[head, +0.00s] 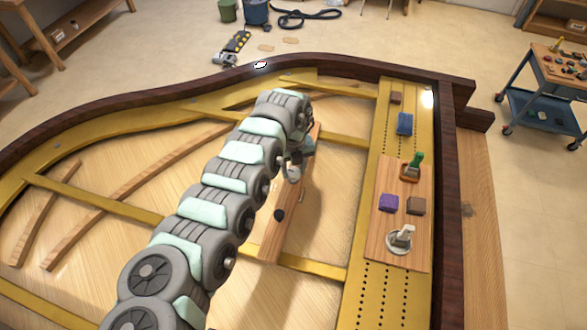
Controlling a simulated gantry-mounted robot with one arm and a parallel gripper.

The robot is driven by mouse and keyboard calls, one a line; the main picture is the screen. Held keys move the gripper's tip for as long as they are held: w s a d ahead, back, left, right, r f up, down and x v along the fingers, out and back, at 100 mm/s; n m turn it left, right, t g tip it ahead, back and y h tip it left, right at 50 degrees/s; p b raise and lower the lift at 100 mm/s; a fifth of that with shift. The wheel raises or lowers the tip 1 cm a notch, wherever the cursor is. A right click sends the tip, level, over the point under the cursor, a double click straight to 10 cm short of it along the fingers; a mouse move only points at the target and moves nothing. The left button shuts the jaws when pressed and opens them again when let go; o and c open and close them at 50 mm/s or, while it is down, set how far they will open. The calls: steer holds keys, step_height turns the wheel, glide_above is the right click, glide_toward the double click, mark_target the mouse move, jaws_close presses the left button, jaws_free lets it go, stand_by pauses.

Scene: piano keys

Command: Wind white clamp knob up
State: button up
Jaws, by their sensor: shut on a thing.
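My gripper (294,172) is at the upper part of a wooden bar (272,240) that lies inside the piano case. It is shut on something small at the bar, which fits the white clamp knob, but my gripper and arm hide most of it. A dark knob (278,214) stands on the same bar, nearer the camera and apart from my gripper. How high the white knob stands cannot be seen.
A wooden board (413,255) on the gold frame at the right holds a green-handled tool (415,161), a purple block (388,203), a brown block (416,206) and a pale tool on a white round base (399,241). A blue block (404,123) lies beyond. Gold ribs (340,139) cross the soundboard.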

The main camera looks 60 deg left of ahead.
steer(key=c, duration=0.6)
steer(key=shift+c, duration=0.2)
